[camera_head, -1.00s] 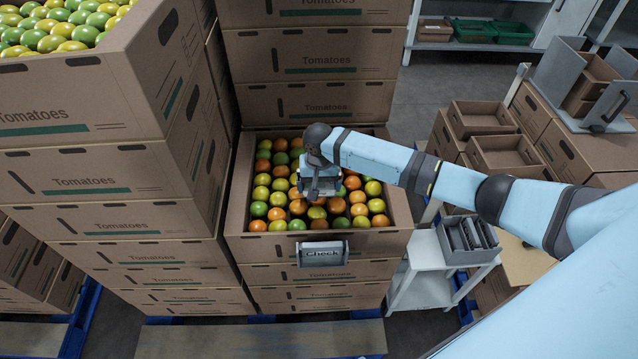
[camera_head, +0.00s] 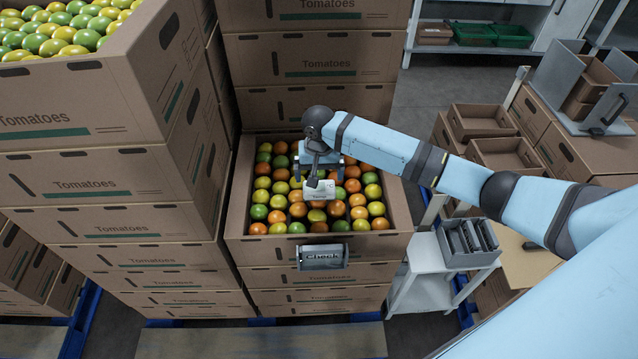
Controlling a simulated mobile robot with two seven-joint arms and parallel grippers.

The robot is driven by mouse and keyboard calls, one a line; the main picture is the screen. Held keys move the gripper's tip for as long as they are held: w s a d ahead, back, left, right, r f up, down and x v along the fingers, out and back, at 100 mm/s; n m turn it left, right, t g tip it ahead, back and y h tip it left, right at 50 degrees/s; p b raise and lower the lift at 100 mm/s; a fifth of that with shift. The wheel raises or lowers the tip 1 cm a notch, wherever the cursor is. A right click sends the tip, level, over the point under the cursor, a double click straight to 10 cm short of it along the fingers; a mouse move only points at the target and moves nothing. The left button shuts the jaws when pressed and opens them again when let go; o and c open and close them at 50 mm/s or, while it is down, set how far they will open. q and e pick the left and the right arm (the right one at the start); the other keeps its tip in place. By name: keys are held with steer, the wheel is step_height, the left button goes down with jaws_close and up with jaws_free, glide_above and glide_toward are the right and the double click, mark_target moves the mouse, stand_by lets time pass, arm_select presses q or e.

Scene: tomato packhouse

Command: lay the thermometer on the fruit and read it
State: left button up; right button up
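The open-topped carton of tomatoes (camera_head: 236,222) stands on the stack in the middle, filled with green, yellow, orange and red fruit (camera_head: 337,208). My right gripper (camera_head: 316,181) points down over the middle of this fruit. It is shut on a small pale, flat device, which looks like the thermometer (camera_head: 321,191). The device's light face shows towards me, too small to read. I cannot tell whether it touches the fruit. My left gripper is not in view.
A taller carton stack (camera_head: 110,90) stands close at left, and more cartons (camera_head: 310,55) rise behind. At right, a small grey stand (camera_head: 425,270) holds a grey bin (camera_head: 462,256).

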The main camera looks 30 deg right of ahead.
mark_target(319, 187)
step_height(319, 187, up, 6)
steer(key=shift+r, duration=0.2)
stand_by(0.4)
steer(key=s+a+f+n+t+y, duration=0.1)
steer(key=s+a+f+n, duration=0.2)
steer(key=s+a, duration=0.35)
steer(key=s+a+f+n+t+y, duration=0.1)
steer(key=s+a+f+n, duration=0.15)
steer(key=s, duration=0.75)
steer(key=s+d+r+n+t+h, duration=0.1)
steer(key=s+d+r, duration=0.15)
steer(key=s, duration=0.65)
steer(key=s+d+r+n+t+h, duration=0.1)
steer(key=s+d, duration=0.3)
steer(key=s, duration=0.5)
steer(key=w+a+f+t+y+p, duration=0.3)
steer(key=w+a+f+t+p, duration=0.3)
steer(key=w+a+f+t, duration=0.1)
steer(key=shift+n+p, duration=0.3)
steer(key=shift+n, duration=0.05)
